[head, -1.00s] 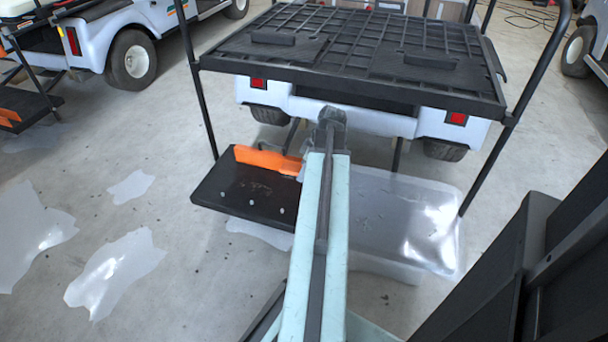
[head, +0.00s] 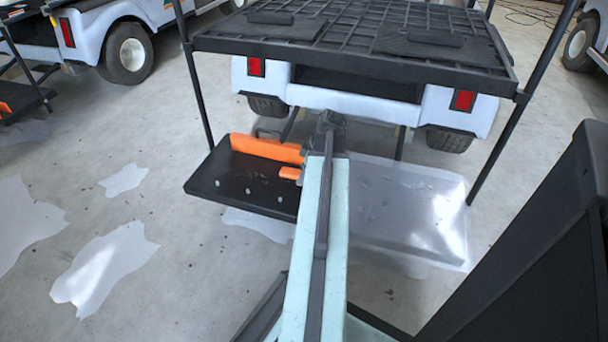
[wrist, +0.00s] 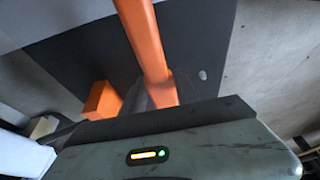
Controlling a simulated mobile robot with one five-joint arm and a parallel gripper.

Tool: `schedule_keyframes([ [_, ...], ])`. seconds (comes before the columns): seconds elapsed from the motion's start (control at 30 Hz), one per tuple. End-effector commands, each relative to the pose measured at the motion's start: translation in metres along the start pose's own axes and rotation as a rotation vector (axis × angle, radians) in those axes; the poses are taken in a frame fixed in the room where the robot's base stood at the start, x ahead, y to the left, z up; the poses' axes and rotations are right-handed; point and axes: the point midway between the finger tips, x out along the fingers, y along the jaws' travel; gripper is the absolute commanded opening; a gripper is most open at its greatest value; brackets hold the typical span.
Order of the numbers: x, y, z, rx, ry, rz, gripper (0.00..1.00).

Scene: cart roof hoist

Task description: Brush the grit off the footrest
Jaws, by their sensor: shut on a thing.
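The footrest (head: 232,172) is a black board low behind the cart, left of my arm in the head view. Several small pale bits lie along it, one clear in the wrist view (wrist: 203,75); I cannot tell grit from fittings. My gripper (wrist: 158,96) is shut on an orange bar (wrist: 143,40) over the dark board; my arm hides the jaws in the head view. A small orange piece (head: 290,173) shows beside my arm there. A long orange strip (head: 262,148) stands at the board's far edge. An orange block (wrist: 103,100) sits left of the bar. Bristles are not visible.
A translucent, shiny panel (head: 420,225) lies right of my arm. The cart's black roof frame (head: 350,45) is above the footrest, with posts (head: 505,140) on both sides. The floor at left is open, with shiny patches (head: 105,268).

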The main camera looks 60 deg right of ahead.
Motion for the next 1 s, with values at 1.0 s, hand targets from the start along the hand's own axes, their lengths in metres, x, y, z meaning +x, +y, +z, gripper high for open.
schedule_keyframes([
  [1.0,0.013,0.000,0.004,-0.002,0.000,-0.001,0.04],
])
